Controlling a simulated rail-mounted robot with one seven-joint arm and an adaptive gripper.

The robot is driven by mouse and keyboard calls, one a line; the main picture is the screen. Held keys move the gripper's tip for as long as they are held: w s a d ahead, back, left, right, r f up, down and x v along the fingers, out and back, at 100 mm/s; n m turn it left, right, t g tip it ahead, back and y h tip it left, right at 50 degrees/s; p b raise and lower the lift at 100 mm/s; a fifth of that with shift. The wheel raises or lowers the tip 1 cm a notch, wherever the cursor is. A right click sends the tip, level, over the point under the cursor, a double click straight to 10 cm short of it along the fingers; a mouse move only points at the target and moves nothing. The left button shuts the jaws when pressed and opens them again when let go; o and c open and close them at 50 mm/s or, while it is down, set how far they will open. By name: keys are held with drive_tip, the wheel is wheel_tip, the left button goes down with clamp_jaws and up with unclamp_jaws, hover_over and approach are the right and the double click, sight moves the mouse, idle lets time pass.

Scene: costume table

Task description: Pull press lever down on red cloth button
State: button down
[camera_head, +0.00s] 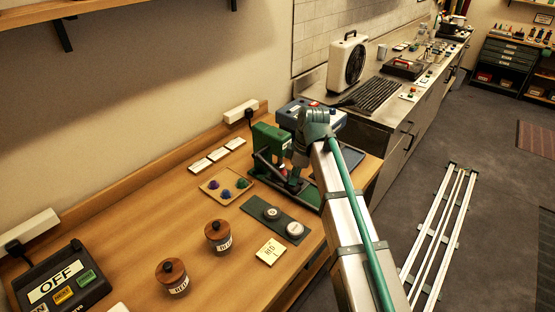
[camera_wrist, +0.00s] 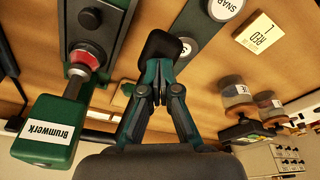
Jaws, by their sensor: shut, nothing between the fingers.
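The green press (camera_head: 267,138) stands on the wooden table, left of my arm in the head view. In the wrist view its green head (camera_wrist: 62,125) carries a "Brumwerk" label. A red button-like piece (camera_wrist: 88,56) sits under the press's metal ram. A dark bar (camera_head: 264,170) runs low beside the press in the head view; I cannot tell if it is the lever. My gripper (camera_wrist: 164,48) has its dark fingertips together and empty, beside the press in the wrist view.
A green strip (camera_head: 270,217) with two round pieces lies in front of the press. A wooden tray (camera_head: 226,187) holds coloured buttons. Two lidded jars (camera_head: 219,237) and a yellow card (camera_head: 270,252) stand nearer. A blue-grey device (camera_head: 325,112) is behind the press. The front table is partly clear.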

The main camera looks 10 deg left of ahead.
drive_tip(key=shift+a+f, duration=0.1)
drive_tip(key=shift+f, duration=0.25)
drive_tip(key=shift+a+f, duration=0.15)
drive_tip(key=shift+f, duration=0.4)
idle(1.1)
drive_tip(key=shift+r, duration=0.1)
wheel_tip(320, 180, up, 15)
drive_tip(key=p, duration=0.8)
drive_tip(key=shift+w+p, duration=0.15)
drive_tip(key=shift+p, duration=0.15)
idle(0.6)
